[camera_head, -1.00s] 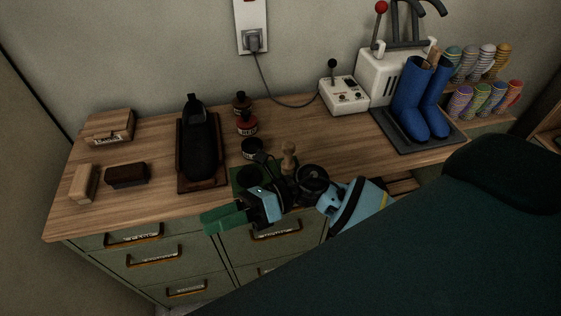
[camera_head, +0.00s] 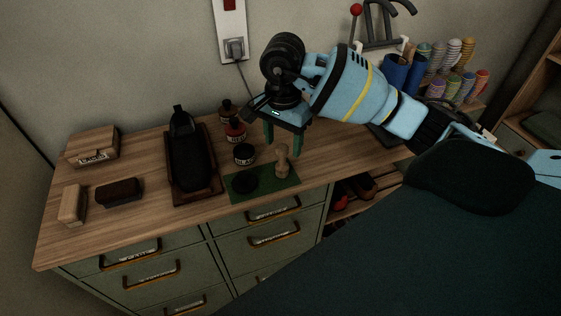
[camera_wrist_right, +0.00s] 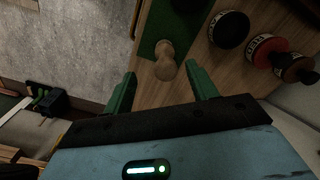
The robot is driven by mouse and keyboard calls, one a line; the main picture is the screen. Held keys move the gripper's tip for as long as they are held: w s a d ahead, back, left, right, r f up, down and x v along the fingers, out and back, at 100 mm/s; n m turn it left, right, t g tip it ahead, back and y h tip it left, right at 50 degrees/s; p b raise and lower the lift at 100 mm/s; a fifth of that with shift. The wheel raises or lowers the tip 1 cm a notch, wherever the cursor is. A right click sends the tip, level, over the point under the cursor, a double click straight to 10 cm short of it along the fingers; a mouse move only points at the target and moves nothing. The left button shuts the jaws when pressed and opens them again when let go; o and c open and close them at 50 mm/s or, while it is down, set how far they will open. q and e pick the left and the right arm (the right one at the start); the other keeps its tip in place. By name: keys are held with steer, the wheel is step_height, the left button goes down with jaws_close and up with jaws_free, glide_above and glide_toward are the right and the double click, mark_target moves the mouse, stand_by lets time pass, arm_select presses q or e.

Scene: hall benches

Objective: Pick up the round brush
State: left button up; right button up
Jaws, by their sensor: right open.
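The round brush (camera_head: 282,162), with a pale wooden knobbed handle, stands upright on the green mat (camera_head: 262,190) near the bench's front edge. Its handle (camera_wrist_right: 165,58) shows in the right wrist view ahead of and between my fingers. My right gripper (camera_head: 283,139) is open, its green fingers pointing down just above the brush handle in the head view. It appears empty, and the fingers are apart from the handle. The brush's lower part is poorly visible. My left gripper is not in view.
A black round lid (camera_head: 244,182) lies on the mat, with a dark jar (camera_head: 244,154) and a red-labelled jar (camera_head: 235,130) behind. A black shoe (camera_head: 187,150) rests on a wooden stand to the left. Two brushes and a wooden box (camera_head: 92,147) sit farther left. Blue boots (camera_head: 395,75) are partly hidden.

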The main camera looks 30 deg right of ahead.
mark_target(283, 159)
steer(key=shift+f, duration=1.3)
steer(key=shift+w+d+f+p, duration=0.1)
steer(key=shift+w+f, duration=0.05)
steer(key=shift+f, duration=0.6)
steer(key=shift+w+d+f+p, duration=0.1)
steer(key=shift+w+f, duration=0.1)
steer(key=shift+f, duration=0.6)
steer(key=shift+w+d+f+p, duration=0.1)
steer(key=shift+w+f, duration=0.05)
steer(key=shift+f, duration=0.95)
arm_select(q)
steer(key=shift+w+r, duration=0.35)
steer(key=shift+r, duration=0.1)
arm_select(e)
steer(key=c, duration=1.1)
steer(key=shift+o, duration=0.2)
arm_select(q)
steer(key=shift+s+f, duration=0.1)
arm_select(e)
steer(key=shift+r, duration=0.15)
